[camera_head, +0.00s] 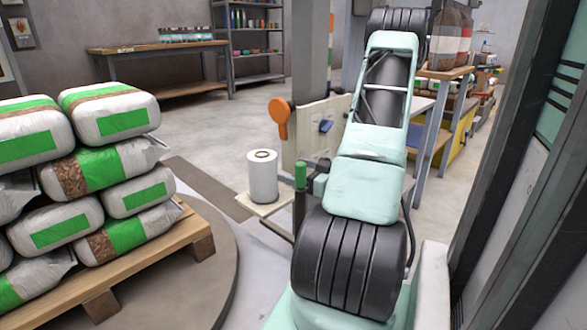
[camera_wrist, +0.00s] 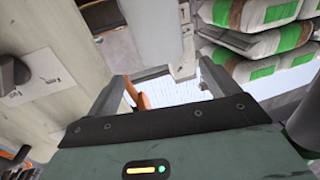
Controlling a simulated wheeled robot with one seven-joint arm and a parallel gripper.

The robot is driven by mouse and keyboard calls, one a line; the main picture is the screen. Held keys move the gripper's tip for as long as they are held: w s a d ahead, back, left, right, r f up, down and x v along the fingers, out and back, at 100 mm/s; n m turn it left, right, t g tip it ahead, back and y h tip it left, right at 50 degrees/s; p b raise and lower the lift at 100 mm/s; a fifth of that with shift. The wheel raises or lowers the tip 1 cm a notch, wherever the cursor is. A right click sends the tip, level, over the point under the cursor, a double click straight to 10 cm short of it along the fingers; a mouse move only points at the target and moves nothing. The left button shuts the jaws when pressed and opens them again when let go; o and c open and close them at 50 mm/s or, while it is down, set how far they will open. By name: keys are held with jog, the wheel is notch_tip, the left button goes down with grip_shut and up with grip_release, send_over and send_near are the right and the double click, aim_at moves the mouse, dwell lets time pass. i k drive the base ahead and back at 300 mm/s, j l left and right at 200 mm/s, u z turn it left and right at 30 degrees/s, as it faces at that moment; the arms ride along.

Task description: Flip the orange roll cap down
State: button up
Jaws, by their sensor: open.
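The orange roll cap (camera_head: 279,112) stands up on its narrow stem beside a pale panel, behind and above the white roll (camera_head: 262,176). In the wrist view a small orange piece, seemingly the cap (camera_wrist: 143,101), shows between the fingers, close to the left one. My gripper (camera_wrist: 165,74) is open, with its fingers wide apart and nothing held. A white surface lies beyond the gap; I cannot tell whether it is the roll.
The pale panel (camera_head: 318,128) with a small blue part stands right of the cap. A grey post (camera_head: 309,50) rises behind it. Stacked bags with green labels (camera_head: 122,108) lie on a wooden pallet (camera_head: 150,250) at left. Open floor lies behind the roll.

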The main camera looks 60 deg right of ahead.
aim_at(280, 110)
jog(key=k+j, duration=0.1)
jog(key=k, duration=0.9)
